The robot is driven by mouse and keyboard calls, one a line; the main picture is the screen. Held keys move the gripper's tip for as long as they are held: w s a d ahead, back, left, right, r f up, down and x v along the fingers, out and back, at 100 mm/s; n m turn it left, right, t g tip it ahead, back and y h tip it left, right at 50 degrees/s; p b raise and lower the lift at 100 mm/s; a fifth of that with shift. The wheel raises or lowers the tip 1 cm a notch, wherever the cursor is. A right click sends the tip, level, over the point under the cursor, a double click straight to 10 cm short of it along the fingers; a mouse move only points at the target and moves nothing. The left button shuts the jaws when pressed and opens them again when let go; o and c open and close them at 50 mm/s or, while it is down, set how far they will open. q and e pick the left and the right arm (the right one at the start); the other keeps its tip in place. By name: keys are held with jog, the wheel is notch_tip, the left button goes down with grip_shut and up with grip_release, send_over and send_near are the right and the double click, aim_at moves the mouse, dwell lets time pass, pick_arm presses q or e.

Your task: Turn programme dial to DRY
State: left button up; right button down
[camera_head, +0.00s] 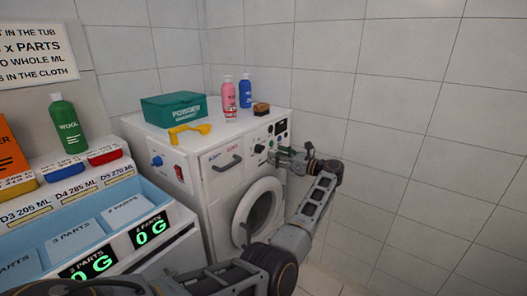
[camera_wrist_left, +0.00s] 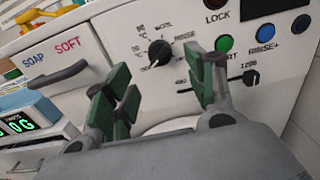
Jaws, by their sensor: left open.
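The programme dial (camera_wrist_left: 159,53) is a round black knob on the white washing machine's front panel, ringed by printed labels. WOOL and RINSE can be read; I cannot make out DRY. The dial also shows small in the head view (camera_head: 259,148). I see no finger closed on the dial. My right gripper is out of view.
A second black knob, marked 400 to 1200 (camera_wrist_left: 250,77), is close to my right-hand finger. A drawer handle (camera_wrist_left: 51,77) is left of the dial. The round door (camera_head: 260,208) is below. A green box (camera_head: 174,109), yellow scoop and bottles stand on top.

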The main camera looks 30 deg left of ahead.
aim_at(263, 150)
pick_arm(q)
jog(key=a, duration=0.7)
jog(key=shift+w+a, duration=0.15)
jog(key=shift+w, duration=0.15)
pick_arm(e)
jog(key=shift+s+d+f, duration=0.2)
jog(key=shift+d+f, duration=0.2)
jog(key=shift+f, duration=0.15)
pick_arm(q)
jog(key=c, duration=1.1)
jog(key=shift+o, duration=0.2)
